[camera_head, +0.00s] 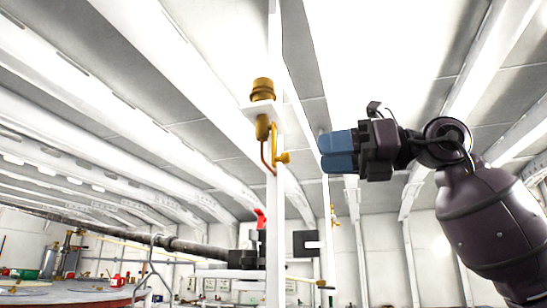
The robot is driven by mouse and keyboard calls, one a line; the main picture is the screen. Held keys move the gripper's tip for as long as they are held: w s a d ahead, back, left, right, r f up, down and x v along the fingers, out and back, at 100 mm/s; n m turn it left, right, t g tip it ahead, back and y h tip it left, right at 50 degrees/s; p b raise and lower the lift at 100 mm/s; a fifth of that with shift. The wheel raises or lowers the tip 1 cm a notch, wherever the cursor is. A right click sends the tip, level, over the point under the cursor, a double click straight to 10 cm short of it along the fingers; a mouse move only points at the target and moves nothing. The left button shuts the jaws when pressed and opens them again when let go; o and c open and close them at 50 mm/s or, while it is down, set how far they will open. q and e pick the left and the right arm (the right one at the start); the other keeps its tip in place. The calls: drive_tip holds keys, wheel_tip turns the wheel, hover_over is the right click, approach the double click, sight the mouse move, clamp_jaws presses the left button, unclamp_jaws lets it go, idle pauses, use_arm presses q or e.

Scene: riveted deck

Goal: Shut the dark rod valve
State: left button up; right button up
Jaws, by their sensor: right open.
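My right gripper (322,152) reaches in from the right, its two blue fingers pointing left, open with nothing seen between them. It is in the upper middle, to the right of a white post. I cannot tell for sure which part is the dark rod valve. A dark rod-like pipe (150,236) runs from the left edge towards the dark and grey equipment at the lower middle. A red lever (260,218) stands up there, below and left of the gripper. My left gripper is out of view.
A brass fitting (262,90) with a yellow side piece (283,157) is fixed to the white post, left of the gripper. A round reddish surface (70,291) with several small items is at lower left. White beams cross overhead. The space just right of the post looks open.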

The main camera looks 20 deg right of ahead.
sight(274, 166)
drive_tip(key=p+x, duration=0.1)
drive_tip(key=x, duration=0.7)
drive_tip(key=shift+w+a+r+p, duration=0.1)
drive_tip(key=shift+a+p, duration=0.05)
drive_tip(key=shift+p, duration=0.25)
drive_tip(key=shift+w+a, duration=0.35)
drive_tip(key=shift+a, duration=0.3)
clamp_jaws()
